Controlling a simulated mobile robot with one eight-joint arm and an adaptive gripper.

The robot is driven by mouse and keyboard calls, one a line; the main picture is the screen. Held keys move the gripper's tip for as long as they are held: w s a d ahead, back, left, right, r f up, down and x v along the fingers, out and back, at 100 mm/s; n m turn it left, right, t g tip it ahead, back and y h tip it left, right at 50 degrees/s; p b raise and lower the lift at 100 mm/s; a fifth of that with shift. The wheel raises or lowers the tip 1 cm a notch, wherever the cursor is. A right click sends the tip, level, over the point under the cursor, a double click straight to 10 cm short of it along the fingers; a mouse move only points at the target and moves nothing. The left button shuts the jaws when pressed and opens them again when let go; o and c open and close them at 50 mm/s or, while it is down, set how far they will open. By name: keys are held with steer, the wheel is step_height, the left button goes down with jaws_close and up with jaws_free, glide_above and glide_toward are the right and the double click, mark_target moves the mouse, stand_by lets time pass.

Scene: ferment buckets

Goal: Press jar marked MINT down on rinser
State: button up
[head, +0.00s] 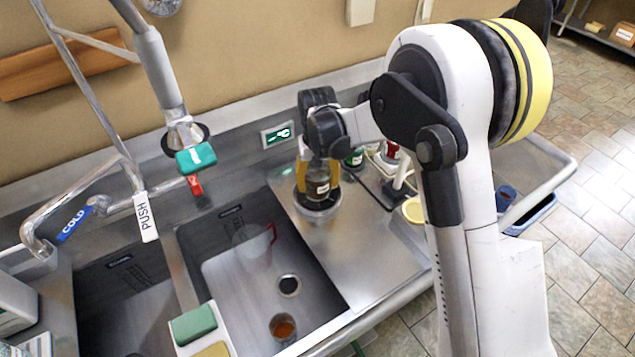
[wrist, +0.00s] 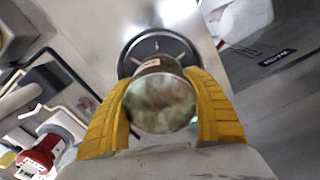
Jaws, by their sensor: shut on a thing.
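My gripper (head: 319,172) has yellow fingers and is shut on a dark glass jar (head: 318,187) with a small label too small to read. In the wrist view the jar (wrist: 163,104) sits between both fingers (wrist: 162,88), its clear round end facing the camera. The rinser (head: 318,209) is a round dark fitting with a metal rim on the steel counter. In the wrist view the rinser (wrist: 146,44) shows its dark, spoked top just beyond the jar. The jar is upright over the rinser; I cannot tell whether they touch.
A sink basin (head: 250,265) lies left of the rinser, holding a cup (head: 283,327). A green-labelled jar (head: 354,158) and a red-topped item (head: 391,151) stand right of my gripper; the red-topped item shows in the wrist view (wrist: 40,155). The counter in front (head: 370,265) is clear.

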steer(key=shift+f+b, duration=0.65)
steer(key=shift+f, duration=0.15)
steer(key=shift+r, duration=0.1)
stand_by(1.7)
steer(key=shift+r+p, duration=2.3)
steer(key=shift+r, duration=1.7)
steer(key=shift+f, duration=0.1)
